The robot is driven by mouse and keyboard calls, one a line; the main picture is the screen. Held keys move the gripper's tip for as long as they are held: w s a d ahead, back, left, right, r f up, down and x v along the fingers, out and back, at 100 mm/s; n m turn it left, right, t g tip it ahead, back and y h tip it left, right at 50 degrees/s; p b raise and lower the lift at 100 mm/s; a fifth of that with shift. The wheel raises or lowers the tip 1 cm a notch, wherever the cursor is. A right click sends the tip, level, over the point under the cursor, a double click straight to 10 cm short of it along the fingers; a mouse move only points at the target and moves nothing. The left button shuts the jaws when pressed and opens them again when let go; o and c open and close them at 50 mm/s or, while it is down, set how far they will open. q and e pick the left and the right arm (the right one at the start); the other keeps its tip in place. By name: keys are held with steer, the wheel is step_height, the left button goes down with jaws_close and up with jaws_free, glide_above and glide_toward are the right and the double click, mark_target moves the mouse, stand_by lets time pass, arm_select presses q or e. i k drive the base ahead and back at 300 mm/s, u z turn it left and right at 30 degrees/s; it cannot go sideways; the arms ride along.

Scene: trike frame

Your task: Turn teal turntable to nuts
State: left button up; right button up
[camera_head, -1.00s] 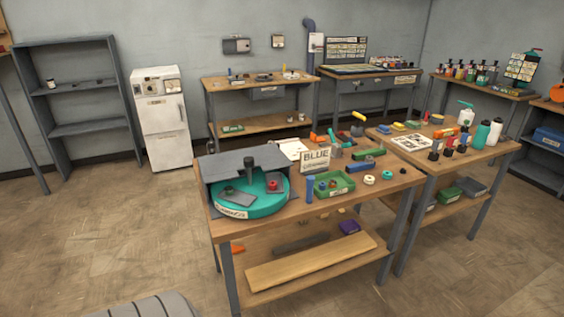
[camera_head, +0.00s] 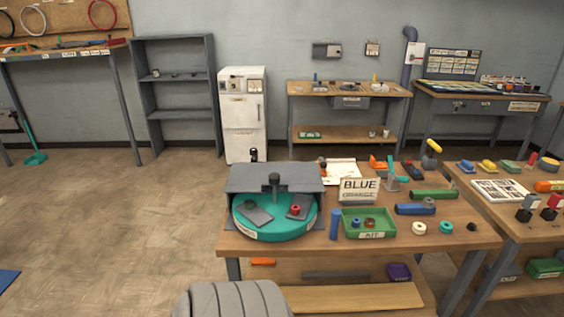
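The teal turntable (camera_head: 274,230) sits at the left end of the near wooden workbench, partly under a grey cover (camera_head: 272,176). A dark knobbed post (camera_head: 274,184) stands at its middle. On its visible front half lie a grey plate (camera_head: 256,215) at the left and a grey plate with a red piece (camera_head: 297,209) at the right. A small white label (camera_head: 246,230) is on its rim, too small to read. The rear of the turntable is hidden by the cover. Neither of my grippers is in view.
Right of the turntable are a blue cylinder (camera_head: 334,224), a green kit tray (camera_head: 369,223) and a sign reading BLUE (camera_head: 358,190). A grey ribbed rounded object (camera_head: 232,299) is at the bottom edge before the bench. The floor left of the bench is clear.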

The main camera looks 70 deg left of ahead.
mark_target(270, 220)
steer(key=u, duration=0.6)
steer(key=i, duration=0.75)
steer(key=u, duration=0.95)
steer(key=i, duration=0.25)
steer(key=u, duration=0.25)
